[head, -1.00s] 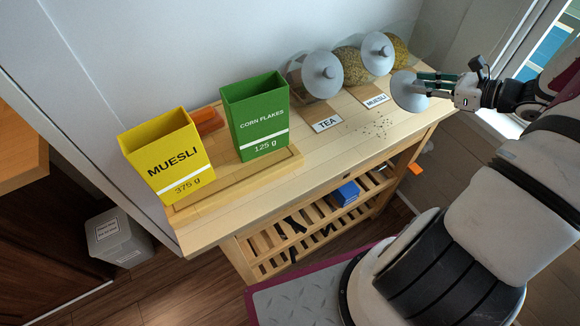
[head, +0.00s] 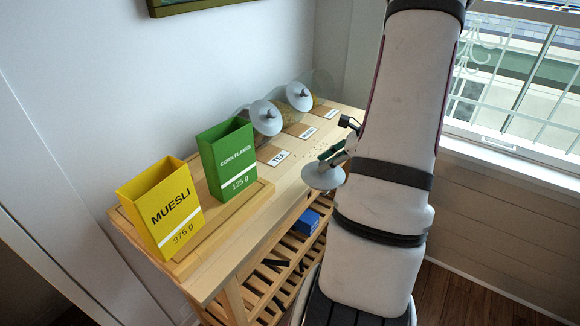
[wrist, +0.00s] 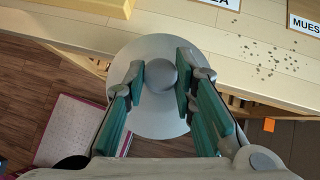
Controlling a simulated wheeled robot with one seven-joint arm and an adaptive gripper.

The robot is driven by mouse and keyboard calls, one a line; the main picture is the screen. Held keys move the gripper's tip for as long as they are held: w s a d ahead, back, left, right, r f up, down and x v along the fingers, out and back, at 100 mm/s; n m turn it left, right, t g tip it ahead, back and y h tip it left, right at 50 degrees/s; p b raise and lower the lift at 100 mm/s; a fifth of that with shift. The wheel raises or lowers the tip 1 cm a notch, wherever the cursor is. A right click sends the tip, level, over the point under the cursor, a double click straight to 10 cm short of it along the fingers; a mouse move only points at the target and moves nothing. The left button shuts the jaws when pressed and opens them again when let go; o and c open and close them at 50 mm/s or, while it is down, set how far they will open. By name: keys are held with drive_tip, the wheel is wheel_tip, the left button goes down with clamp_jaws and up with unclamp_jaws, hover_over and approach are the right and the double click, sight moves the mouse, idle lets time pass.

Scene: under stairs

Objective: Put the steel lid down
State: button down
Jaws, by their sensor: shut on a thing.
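The steel lid (head: 322,178) is a grey disc with a round knob. My gripper (wrist: 162,78) is shut on the knob, its green finger pads on either side in the wrist view. In that view the lid (wrist: 158,122) hangs over the front edge of the wooden cart top, partly above the floor.
Lidded jars lie tilted at the back, one lid (head: 265,117) nearest. Labels and scattered crumbs (wrist: 262,58) lie on the top. A blue box (head: 306,222) sits on the shelf below.

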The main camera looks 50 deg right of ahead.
drive_tip(key=w, duration=0.7)
drive_tip(key=w+f+p, duration=0.1)
drive_tip(key=w, duration=0.3)
drive_tip(key=shift+w, duration=0.1)
drive_tip(key=shift+f+p, duration=0.35)
drive_tip(key=shift+f, duration=1.4)
drive_tip(key=shift+f, duration=0.1)
drive_tip(key=c, duration=1.3)
unclamp_jaws()
